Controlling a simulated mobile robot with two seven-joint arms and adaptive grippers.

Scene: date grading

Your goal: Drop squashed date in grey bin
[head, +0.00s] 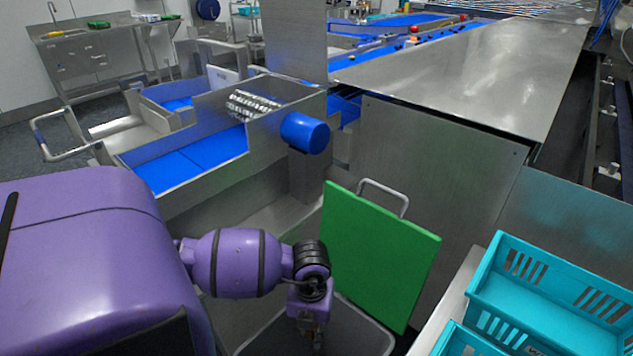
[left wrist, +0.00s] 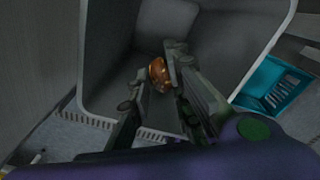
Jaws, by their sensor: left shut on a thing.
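The squashed date (left wrist: 158,71) is brown and glossy, between the fingertips of my left gripper (left wrist: 160,73) in the left wrist view. That gripper is shut on it. The grey bin (left wrist: 112,55) opens below, and in the left wrist view the date appears over its inside. In the head view my left gripper (head: 315,334) points down over the grey bin (head: 357,332) at the bottom middle; the date is not clear there. My right gripper is in neither view.
A green board (head: 378,255) with a metal handle stands tilted beside the bin. Turquoise crates (head: 555,300) are at the lower right. A steel machine with a blue belt (head: 190,165) is at the left, and a steel table (head: 460,75) lies behind.

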